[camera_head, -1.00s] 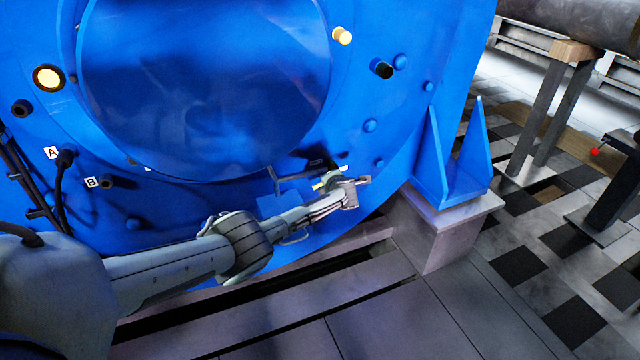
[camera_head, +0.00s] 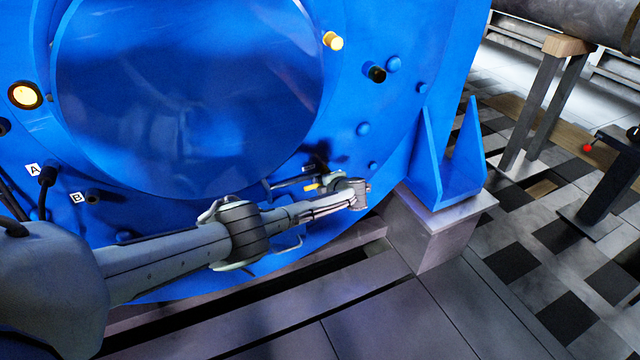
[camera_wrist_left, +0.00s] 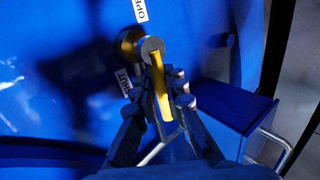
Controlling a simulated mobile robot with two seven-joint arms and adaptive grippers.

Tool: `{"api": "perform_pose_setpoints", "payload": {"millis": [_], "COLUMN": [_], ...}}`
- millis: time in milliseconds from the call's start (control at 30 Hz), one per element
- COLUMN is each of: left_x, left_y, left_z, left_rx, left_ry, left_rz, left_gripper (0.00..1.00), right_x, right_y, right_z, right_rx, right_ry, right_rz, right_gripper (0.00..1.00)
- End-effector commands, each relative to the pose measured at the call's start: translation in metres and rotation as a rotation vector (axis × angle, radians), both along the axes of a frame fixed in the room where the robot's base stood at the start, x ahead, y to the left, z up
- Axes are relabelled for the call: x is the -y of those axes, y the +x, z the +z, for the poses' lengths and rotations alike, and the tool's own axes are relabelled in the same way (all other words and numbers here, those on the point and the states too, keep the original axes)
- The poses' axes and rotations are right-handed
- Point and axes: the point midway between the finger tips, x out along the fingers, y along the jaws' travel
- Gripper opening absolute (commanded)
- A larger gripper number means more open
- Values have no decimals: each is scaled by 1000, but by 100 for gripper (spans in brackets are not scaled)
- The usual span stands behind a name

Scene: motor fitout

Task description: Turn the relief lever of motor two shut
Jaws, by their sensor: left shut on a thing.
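The relief lever is a yellow bar (camera_wrist_left: 161,92) on a round brass valve (camera_wrist_left: 130,44) on the blue motor (camera_wrist_left: 55,45). In the left wrist view it points down the picture from its round pivot. My left gripper (camera_wrist_left: 164,88) is shut on the lever, one dark finger on each side. A white OPEN label (camera_wrist_left: 140,10) sits above the valve; a SHUT label (camera_wrist_left: 124,82) at lower left is partly hidden by a finger. In the head view a bit of the yellow lever (camera_head: 311,187) shows beside my wrist. My right gripper is in neither view.
A blue bracket (camera_head: 447,175) on a metal block (camera_head: 440,238) stands right of the lever. Ports marked A (camera_head: 33,170) and B (camera_head: 78,198) are at left. A stand with a red knob (camera_head: 588,148) is at far right.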

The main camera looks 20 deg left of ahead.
Motion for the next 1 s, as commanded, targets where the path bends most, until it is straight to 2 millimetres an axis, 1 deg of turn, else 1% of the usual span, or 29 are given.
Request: {"api": "perform_pose_setpoints", "payload": {"millis": [100, 133, 300, 600, 767, 867, 967, 1000], "left_x": [-2, -2, -1, 0, 3, 10, 20, 27], "left_y": [0, 0, 0, 0, -2, -7, -18, -22], "left_z": [0, 0, 0, 1, 7, 14, 18, 23], "left_rx": [-2, -2, -1, 1, 7, 8, -1, 0], "left_ry": [6, 6, 4, 2, 3, 4, 3, 0], "left_rz": [0, 0, 0, -1, -1, -4, -7, -6], "left_gripper": [0, 13, 33, 33, 33, 33, 33, 33], "right_x": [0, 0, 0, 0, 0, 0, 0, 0], "right_y": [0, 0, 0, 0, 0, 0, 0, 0], "right_z": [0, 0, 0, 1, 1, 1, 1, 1], "right_rx": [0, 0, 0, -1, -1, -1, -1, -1], "right_ry": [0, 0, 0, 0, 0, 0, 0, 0], "right_rz": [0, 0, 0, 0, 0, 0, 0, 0], "right_gripper": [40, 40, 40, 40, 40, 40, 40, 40]}}
